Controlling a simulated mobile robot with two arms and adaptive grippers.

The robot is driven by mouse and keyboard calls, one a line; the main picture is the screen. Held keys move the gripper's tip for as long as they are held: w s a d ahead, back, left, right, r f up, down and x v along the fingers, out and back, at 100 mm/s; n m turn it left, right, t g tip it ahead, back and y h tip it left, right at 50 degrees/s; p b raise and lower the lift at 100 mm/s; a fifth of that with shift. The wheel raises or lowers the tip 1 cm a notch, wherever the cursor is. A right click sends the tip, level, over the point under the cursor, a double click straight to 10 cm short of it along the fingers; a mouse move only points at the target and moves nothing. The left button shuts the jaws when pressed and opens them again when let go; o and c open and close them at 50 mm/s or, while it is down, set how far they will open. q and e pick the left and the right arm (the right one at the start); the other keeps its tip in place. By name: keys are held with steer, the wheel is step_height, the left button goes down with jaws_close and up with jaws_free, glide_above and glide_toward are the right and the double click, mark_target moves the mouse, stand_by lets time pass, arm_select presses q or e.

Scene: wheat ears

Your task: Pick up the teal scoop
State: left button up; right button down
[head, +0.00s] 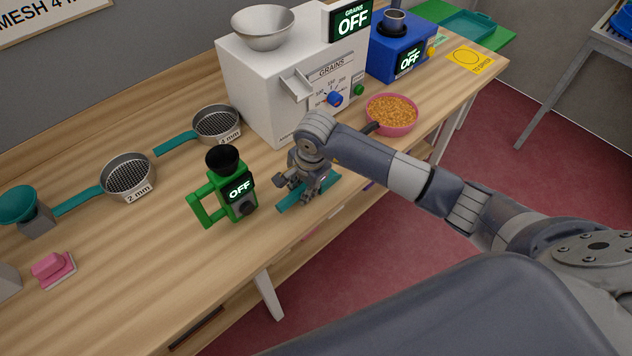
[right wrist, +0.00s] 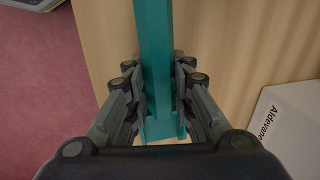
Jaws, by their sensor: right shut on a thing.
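The teal scoop (head: 289,201) lies at the front edge of the wooden table, under my right gripper (head: 306,186) in the head view. In the right wrist view the long teal scoop (right wrist: 156,45) runs up between the two fingers of my right gripper (right wrist: 158,85), which are shut on it from both sides. Part of the scoop is hidden by the fingers and the wrist. I cannot tell whether it still touches the tabletop. My left gripper is not in view.
A green device (head: 228,190) reading OFF stands left of my right gripper. The white grains machine (head: 275,85) stands behind it. A pink bowl of grain (head: 391,129) is to the right. Two sieves (head: 127,200) with teal handles lie at left. The table's front edge is close.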

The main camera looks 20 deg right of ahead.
mark_target(302, 184)
steer(key=shift+r, duration=0.1)
steer(key=shift+r+b, duration=0.5)
step_height(302, 184, up, 2)
steer(key=shift+w+r+b, duration=0.1)
steer(key=shift+b, duration=0.7)
steer(key=s+a+r+b, duration=0.1)
steer(key=s+a+b, duration=0.4)
steer(key=s+a, duration=0.5)
steer(key=shift+s+r, duration=0.35)
steer(key=shift+s, duration=1)
steer(key=c, duration=2.3)
jaws_free()
jaws_close()
